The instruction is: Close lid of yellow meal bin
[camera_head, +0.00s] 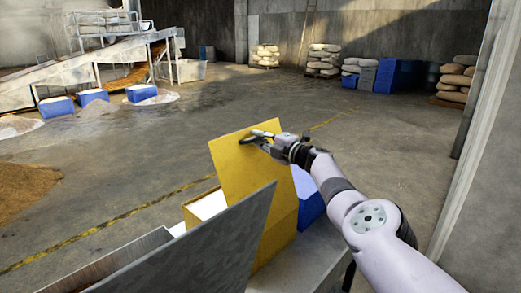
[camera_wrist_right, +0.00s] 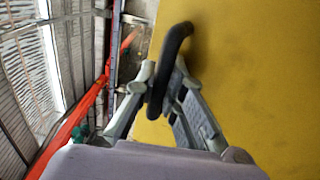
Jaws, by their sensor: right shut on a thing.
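The yellow meal bin (camera_head: 283,226) stands at the lower centre of the head view. Its yellow lid (camera_head: 240,165) is raised and tilted, with white contents showing at its left. My right gripper (camera_head: 262,137) is at the lid's upper part, shut on the dark handle. In the right wrist view the lid (camera_wrist_right: 255,70) fills the right side, and my right gripper (camera_wrist_right: 160,90) is closed around the black curved handle (camera_wrist_right: 172,50). The bin's interior is mostly hidden behind the lid and a grey panel. My left gripper is not in view.
A grey panel (camera_head: 215,245) stands in front of the bin at the lower left. A blue bin (camera_head: 307,196) is just right of the yellow one. A pale column (camera_head: 478,130) is at the right.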

